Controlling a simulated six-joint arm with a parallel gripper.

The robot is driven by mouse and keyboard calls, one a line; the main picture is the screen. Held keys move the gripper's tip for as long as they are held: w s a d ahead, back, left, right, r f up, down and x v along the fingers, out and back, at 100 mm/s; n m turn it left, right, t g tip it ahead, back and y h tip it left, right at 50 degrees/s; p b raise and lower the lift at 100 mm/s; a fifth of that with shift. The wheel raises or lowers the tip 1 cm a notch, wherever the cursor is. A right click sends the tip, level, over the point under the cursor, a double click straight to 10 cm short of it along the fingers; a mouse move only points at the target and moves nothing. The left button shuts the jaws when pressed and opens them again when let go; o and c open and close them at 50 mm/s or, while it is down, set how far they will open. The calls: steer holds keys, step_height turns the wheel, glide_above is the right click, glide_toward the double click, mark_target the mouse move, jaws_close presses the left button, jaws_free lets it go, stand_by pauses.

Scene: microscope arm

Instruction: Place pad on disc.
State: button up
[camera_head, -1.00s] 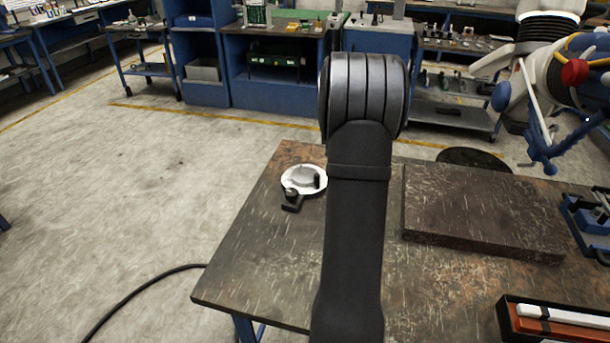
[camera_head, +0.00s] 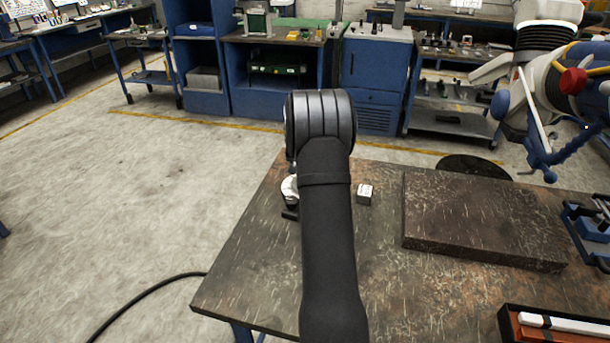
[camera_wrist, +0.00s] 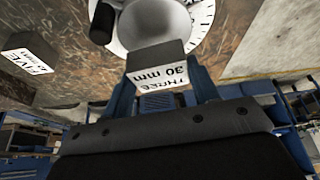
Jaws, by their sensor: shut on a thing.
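My gripper (camera_wrist: 162,78) is shut on a grey block-shaped pad (camera_wrist: 155,58), whose white label reads "THREE 30 mm". A white disc (camera_wrist: 206,12) with dial marks lies just beyond the held pad in the wrist view. A round grey piece (camera_wrist: 150,22) is at its middle and a black post (camera_wrist: 102,22) at its side. I cannot tell whether the pad touches the disc. In the head view my arm hides the gripper, the held pad and most of the disc (camera_head: 289,187).
A second block (camera_head: 365,193), labelled "FIVE", stands on the table right of my arm; it also shows in the wrist view (camera_wrist: 28,55). A dark raised slab (camera_head: 485,215) lies further right. An open box (camera_head: 555,325) sits at the front right.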

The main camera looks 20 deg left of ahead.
steer(key=shift+f, duration=1.75)
steer(key=shift+f, duration=0.2)
steer(key=o, duration=1.5)
steer(key=shift+c, duration=0.2)
steer(key=v, duration=1.2)
steer(key=shift+w, duration=0.1)
